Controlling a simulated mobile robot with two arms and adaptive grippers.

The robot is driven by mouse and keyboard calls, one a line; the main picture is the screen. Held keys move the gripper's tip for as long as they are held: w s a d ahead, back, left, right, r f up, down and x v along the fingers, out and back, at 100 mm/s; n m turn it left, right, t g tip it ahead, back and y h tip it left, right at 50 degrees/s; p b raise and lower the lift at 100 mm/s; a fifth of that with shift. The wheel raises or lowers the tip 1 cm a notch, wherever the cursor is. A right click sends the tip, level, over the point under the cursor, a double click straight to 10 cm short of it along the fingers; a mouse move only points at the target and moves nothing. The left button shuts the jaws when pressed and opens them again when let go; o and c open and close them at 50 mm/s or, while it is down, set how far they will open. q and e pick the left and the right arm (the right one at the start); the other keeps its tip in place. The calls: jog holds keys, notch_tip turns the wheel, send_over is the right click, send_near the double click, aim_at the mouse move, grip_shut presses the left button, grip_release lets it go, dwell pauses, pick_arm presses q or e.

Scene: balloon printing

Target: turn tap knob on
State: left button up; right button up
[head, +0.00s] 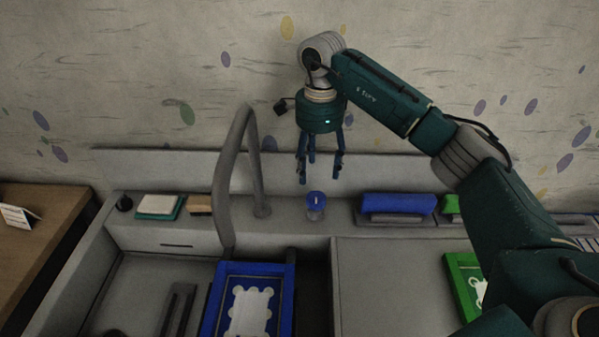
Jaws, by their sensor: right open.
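The tap knob (316,199) is a small round knob with a blue top, standing on the grey ledge just right of the base of the tall grey tap (241,140). A short light mark shows on its top. My right gripper (319,177) hangs fingers down close above the knob in the picture, with its fingers spread and nothing between them. It looks apart from the knob, but the exact gap is hard to judge. My left gripper is not in view.
A blue-framed screen (291,290) lies in the sink area below the tap. A blue block (397,204) sits on the ledge right of the knob. A green frame (456,276) lies at the right. A sponge (157,205) and brush (200,205) lie left of the tap.

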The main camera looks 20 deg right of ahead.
aim_at(315, 197)
notch_tip(315, 197, down, 4)
jog(key=shift+s+r+p, duration=0.1)
jog(key=shift+p, duration=0.65)
jog(key=f, duration=0.2)
jog(key=f+p, duration=0.1)
jog(key=f, duration=0.2)
jog(key=shift+w+f, duration=0.35)
jog(key=shift+s+f+p, duration=0.1)
jog(key=shift+f+p, duration=0.2)
jog(key=shift+f, duration=0.1)
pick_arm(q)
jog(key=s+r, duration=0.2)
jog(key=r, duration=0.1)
pick_arm(e)
jog(key=shift+f, duration=0.1)
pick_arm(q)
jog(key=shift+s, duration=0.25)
pick_arm(e)
jog(key=c, duration=1.2)
